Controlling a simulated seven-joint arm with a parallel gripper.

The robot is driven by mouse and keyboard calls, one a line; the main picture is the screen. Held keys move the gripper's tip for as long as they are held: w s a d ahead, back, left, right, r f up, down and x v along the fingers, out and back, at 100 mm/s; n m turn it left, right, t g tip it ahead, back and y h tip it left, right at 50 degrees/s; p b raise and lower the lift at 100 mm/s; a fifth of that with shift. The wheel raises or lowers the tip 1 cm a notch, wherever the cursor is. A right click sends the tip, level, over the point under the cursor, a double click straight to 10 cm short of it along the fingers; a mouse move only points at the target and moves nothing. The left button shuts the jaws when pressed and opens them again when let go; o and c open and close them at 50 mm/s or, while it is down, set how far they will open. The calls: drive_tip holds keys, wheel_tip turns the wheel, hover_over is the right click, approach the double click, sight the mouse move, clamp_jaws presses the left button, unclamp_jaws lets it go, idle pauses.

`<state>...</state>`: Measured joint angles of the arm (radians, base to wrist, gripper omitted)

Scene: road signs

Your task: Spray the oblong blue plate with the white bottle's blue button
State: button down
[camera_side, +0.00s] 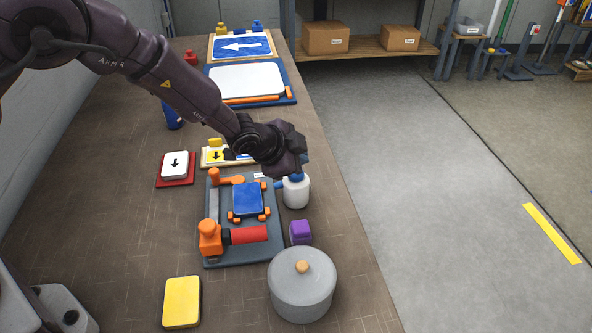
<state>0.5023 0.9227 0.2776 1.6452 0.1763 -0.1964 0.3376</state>
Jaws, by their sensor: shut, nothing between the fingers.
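The oblong blue plate (247,198) lies on a dark grey board (216,258), held between orange clamps at its edges. The white bottle (296,192) stands upright just right of the board near the table's right edge. Its blue top shows (299,166), with a blue nozzle pointing left towards the plate. My gripper (296,160) is shut, directly above the bottle's top, with nothing between its fingers. The fingertips are dark and partly hidden, so I cannot tell whether they touch the blue button.
A purple block (300,232) and a grey lidded pot (301,290) stand in front of the bottle. An orange fixture with a red handle (249,235) is on the board. A yellow block (182,302) lies front left. A white arrow tile (175,165) lies left.

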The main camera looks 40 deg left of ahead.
drive_tip(key=shift+f, duration=0.2)
idle(0.5)
drive_tip(key=shift+f, duration=0.25)
drive_tip(key=shift+f, duration=0.35)
idle(0.5)
drive_tip(key=shift+r, duration=0.8)
wheel_tip(320, 180, up, 6)
idle(0.5)
drive_tip(key=shift+r, duration=0.1)
idle(2.3)
